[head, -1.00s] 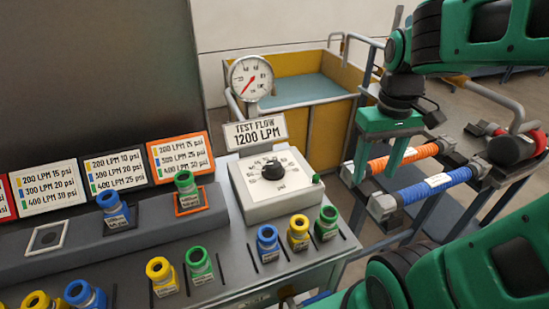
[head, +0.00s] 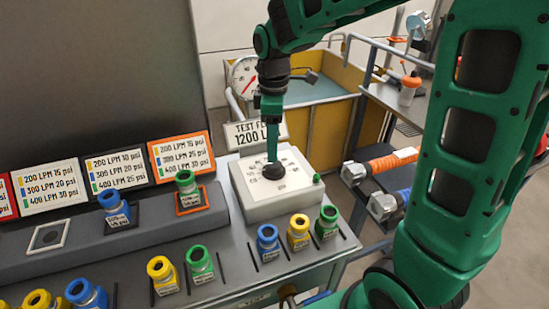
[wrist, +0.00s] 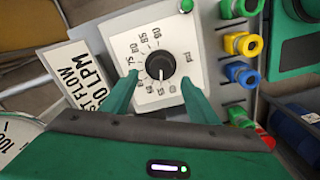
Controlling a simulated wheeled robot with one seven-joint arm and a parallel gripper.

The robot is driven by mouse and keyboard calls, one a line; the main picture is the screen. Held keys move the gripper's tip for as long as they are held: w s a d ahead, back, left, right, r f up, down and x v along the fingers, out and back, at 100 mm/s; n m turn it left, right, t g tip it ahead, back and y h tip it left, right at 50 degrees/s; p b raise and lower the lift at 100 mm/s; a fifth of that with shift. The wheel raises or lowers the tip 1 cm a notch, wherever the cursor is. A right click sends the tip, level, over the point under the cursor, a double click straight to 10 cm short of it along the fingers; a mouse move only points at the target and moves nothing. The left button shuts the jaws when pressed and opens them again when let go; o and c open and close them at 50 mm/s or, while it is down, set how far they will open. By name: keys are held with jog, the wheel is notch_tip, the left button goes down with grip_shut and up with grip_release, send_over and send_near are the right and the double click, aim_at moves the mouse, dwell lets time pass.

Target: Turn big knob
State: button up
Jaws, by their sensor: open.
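The big knob (head: 273,171) is black and round, on top of a white box with a dial scale marked psi. My gripper (head: 271,150) is directly above the knob in the head view, pointing down. In the wrist view the knob (wrist: 160,66) shows between and just beyond the two green fingertips of my gripper (wrist: 159,80). The fingers are apart, one on each side of the knob, with visible space between. I cannot tell whether the fingertips are level with the knob. Part of the dial scale is hidden behind the fingers.
A small green button (head: 318,179) sits at the box's right corner. A TEST FLOW sign (head: 240,133) and a gauge (head: 243,76) stand behind. Blue, yellow and green fittings (head: 298,232) stand in front of the box. Hose-like orange and blue parts (head: 390,162) lie at right.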

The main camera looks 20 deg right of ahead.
aim_at(274, 168)
jog(key=shift+f, duration=2.8)
